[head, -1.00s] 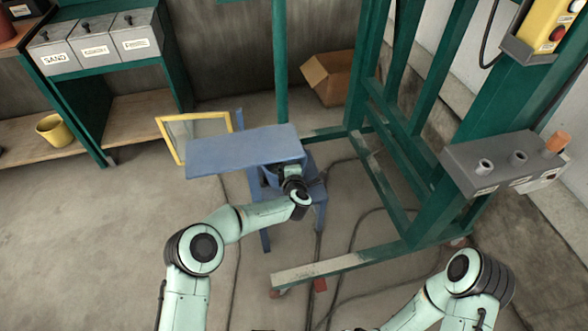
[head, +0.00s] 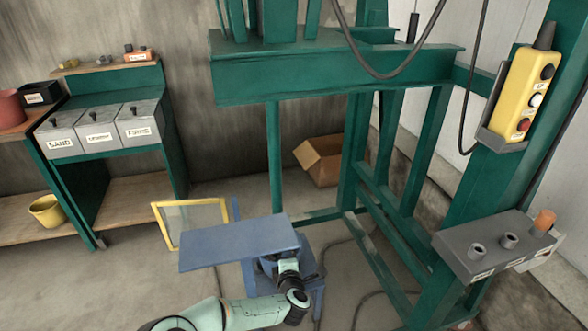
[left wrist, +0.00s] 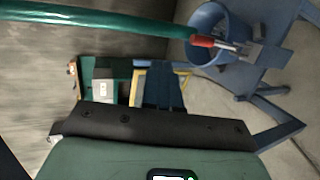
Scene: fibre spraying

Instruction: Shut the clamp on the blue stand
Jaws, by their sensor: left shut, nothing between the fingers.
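The blue stand (head: 240,243) is low in the head view, with a flat blue top and legs. In the left wrist view, a blue round holder (left wrist: 207,22) belongs to the stand. The clamp (left wrist: 232,46) is beside it, with a red handle (left wrist: 203,41) and a metal body; whether it is open or shut I cannot tell. My left gripper (head: 284,264) is at the right side of the stand, shut and empty, its fingertips hidden in the head view. The clamp is hidden there. My right gripper is out of view.
A green frame (head: 350,85) rises behind and right of the stand. A yellow-framed panel (head: 195,222) stands left of it. A cardboard box (head: 320,160) lies behind. A grey box with knobs (head: 492,248) is on the right. Cables cross the floor.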

